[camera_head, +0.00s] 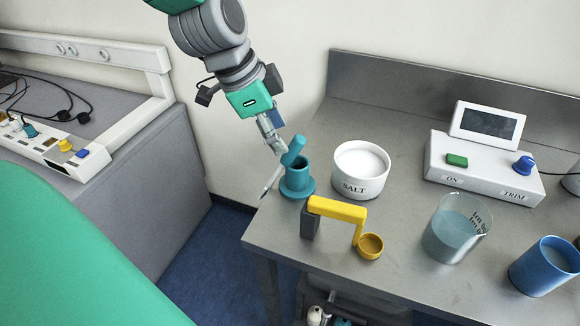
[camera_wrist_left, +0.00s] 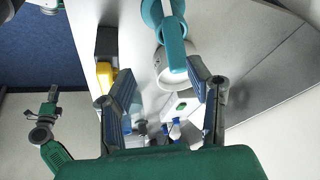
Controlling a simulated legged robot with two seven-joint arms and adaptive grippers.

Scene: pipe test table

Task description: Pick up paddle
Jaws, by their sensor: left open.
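The paddle (camera_head: 293,150) shows as a teal handle, tilted, rising out of a teal round holder (camera_head: 298,183) near the table's left edge. Its lower end is hidden inside the holder. My left gripper (camera_head: 275,165) is open beside the handle, just left of the holder. In the left wrist view, the teal handle (camera_wrist_left: 172,50) points in between the spread fingers of the left gripper (camera_wrist_left: 163,88), nearer the right finger. I cannot tell whether they touch. A grey and green arm end (camera_wrist_left: 45,125) at the left of that view seems to be my right gripper; its jaws are unclear.
A white salt bowl (camera_head: 361,170) stands right behind the holder. A yellow scoop (camera_head: 340,210) rests on a dark block in front. A beaker (camera_head: 455,228), a blue cup (camera_head: 545,266) and a white control box (camera_head: 485,167) stand on the grey table (camera_head: 400,285) to the right.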

